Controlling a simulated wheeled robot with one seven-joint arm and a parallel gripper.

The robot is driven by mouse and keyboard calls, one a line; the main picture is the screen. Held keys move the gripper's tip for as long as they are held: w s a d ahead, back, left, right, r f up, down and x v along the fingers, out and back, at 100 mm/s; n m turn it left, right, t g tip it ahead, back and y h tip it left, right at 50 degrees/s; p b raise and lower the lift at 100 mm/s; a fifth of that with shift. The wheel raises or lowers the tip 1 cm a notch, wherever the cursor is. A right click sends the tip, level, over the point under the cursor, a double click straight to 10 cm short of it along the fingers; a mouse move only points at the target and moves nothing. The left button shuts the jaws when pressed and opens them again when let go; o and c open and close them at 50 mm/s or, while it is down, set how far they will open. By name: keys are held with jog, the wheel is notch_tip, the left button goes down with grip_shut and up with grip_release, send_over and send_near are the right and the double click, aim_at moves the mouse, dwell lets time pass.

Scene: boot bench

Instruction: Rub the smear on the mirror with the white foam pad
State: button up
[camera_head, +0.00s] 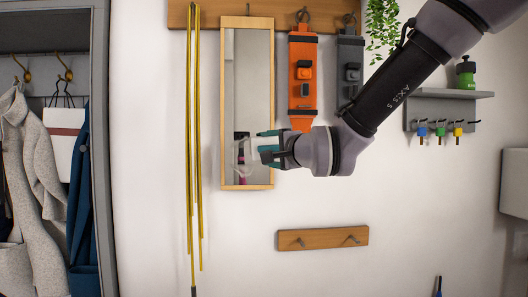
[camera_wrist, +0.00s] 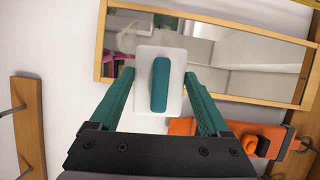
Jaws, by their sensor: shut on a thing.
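The mirror (camera_head: 251,80) is tall and narrow with a light wooden frame, hanging on the white wall. It also shows across the top of the wrist view (camera_wrist: 245,80). My gripper (camera_head: 264,148) is in front of the mirror's lower part. In the wrist view its teal fingers (camera_wrist: 159,82) stand either side of the white foam pad (camera_wrist: 142,98), which has a teal handle (camera_wrist: 160,84); my gripper is shut on the pad. The pad covers part of the mirror's edge in that view. A faint pale curved mark (camera_head: 239,156) shows on the lower glass, perhaps the smear; I cannot tell it from a reflection.
Yellow cords (camera_head: 193,120) hang left of the mirror. An orange hanging tool (camera_head: 302,75) and a grey one (camera_head: 349,65) hang right of it. A wooden peg rail (camera_head: 322,238) is below. A grey shelf (camera_head: 440,93) is at right, coats (camera_head: 40,160) at left.

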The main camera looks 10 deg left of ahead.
jog(key=shift+a, duration=0.1)
send_near(230, 167)
jog(key=s+a, duration=0.3)
jog(key=shift+w+a+r, duration=0.1)
jog(key=shift+w+a, duration=0.15)
jog(key=shift+w, duration=0.65)
jog(key=shift+w+a, duration=0.25)
jog(key=shift+w, duration=0.7)
jog(key=shift+w+a+r, duration=0.1)
jog(key=shift+w+a, duration=0.15)
jog(key=shift+w, duration=0.65)
jog(key=shift+w+a, duration=0.25)
jog(key=shift+w, duration=0.7)
